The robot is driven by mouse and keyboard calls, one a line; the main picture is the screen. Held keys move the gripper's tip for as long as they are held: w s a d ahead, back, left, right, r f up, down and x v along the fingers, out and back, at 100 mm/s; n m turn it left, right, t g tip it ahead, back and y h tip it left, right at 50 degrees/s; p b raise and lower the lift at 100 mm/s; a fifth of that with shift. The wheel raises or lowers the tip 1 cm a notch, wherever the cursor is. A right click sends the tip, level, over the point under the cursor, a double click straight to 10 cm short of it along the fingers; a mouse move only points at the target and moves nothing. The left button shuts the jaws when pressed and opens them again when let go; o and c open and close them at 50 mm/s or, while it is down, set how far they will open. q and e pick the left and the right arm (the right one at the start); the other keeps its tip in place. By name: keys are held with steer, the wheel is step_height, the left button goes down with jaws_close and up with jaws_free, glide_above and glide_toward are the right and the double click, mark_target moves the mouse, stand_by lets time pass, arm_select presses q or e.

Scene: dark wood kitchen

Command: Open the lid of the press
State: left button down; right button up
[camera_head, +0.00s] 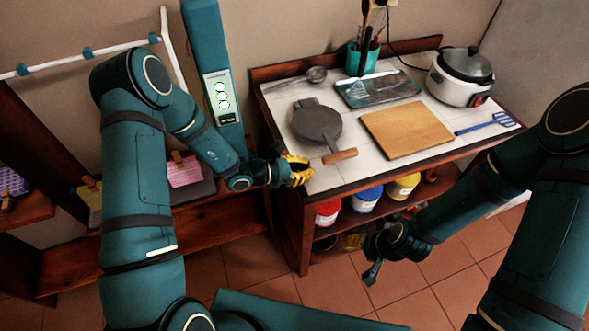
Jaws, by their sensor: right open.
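The press (317,124) is a dark grey round press lying on the white tiled top of the counter. Its lid looks closed. Its wooden handle (340,156) points to the front right. My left gripper (303,171), with yellow fingers, is at the counter's front left edge, left of the handle and a little in front of it. It looks apart from the handle, and its finger opening is unclear at this size. My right gripper (372,272) is open and hangs low over the floor in front of the shelf, away from the press.
A wooden board (406,129), a dark tray (378,89), a ladle (316,75), a utensil cup (362,58), a rice cooker (461,77) and a blue spatula (487,123) share the counter (281,93). Several cans, including a blue one (366,198), stand on the shelf below.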

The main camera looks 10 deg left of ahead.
mark_target(317, 173)
arm_select(q)
steer(key=shift+x, duration=2.1)
steer(key=shift+r, duration=0.15)
